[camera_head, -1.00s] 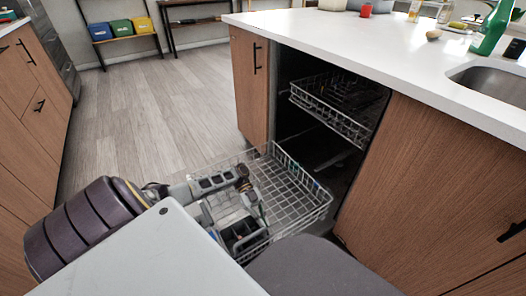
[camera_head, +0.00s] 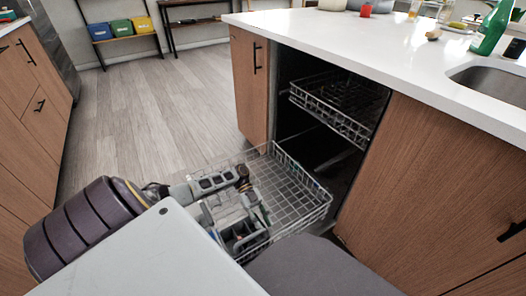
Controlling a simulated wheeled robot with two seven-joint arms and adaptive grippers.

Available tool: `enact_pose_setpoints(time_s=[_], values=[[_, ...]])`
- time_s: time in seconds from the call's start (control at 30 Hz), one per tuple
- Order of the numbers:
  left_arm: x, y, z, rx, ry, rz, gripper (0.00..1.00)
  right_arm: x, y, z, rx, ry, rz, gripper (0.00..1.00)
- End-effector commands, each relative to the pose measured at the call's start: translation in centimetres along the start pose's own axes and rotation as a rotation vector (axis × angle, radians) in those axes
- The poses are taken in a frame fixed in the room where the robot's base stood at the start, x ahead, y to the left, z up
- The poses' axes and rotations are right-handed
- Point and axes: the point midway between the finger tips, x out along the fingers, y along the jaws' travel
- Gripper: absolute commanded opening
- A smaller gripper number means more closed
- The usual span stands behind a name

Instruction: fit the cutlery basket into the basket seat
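The grey cutlery basket (camera_head: 236,240), with dark open compartments, is at the near left part of the pulled-out lower dishwasher rack (camera_head: 300,200). My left gripper (camera_head: 260,215) points down over the rack, right at the basket's upper right side. Its fingers are small and overlap the basket, so I cannot tell whether they are closed on it. The basket seat is not clearly distinguishable; the basket and my arm cover that part of the rack. I cannot tell whether the basket rests on the rack floor. My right gripper is not in view.
The upper rack (camera_head: 335,105) is inside the open dishwasher under the white countertop (camera_head: 400,50). A wooden cabinet panel (camera_head: 430,190) stands on the right. The right part of the lower rack is empty. Open floor (camera_head: 150,110) lies at the left.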

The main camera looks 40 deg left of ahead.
Motion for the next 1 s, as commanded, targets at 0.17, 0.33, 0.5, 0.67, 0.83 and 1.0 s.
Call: enact_pose_setpoints(time_s=[0.17, 0.33, 0.5, 0.67, 0.83, 1.0], values=[[-0.3, 0.0, -0.2, -0.001, -0.001, 0.0, 0.27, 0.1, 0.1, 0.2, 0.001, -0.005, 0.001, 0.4], [-1.8, -0.1, -0.2, 0.0, -0.001, -0.002, 0.27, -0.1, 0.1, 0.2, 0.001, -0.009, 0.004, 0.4], [-4.0, -0.1, -0.2, -0.001, -0.001, -0.002, 0.27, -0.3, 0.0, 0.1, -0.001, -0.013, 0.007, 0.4], [-6.0, -0.1, -0.2, 0.0, -0.002, -0.001, 0.27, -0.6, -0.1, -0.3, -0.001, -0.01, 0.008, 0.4], [-8.1, -0.1, -0.2, 0.001, -0.001, -0.002, 0.27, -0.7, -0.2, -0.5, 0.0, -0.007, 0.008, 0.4], [-10.0, -0.1, -0.2, 0.0, 0.0, -0.002, 0.27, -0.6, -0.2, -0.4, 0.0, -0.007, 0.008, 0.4]])
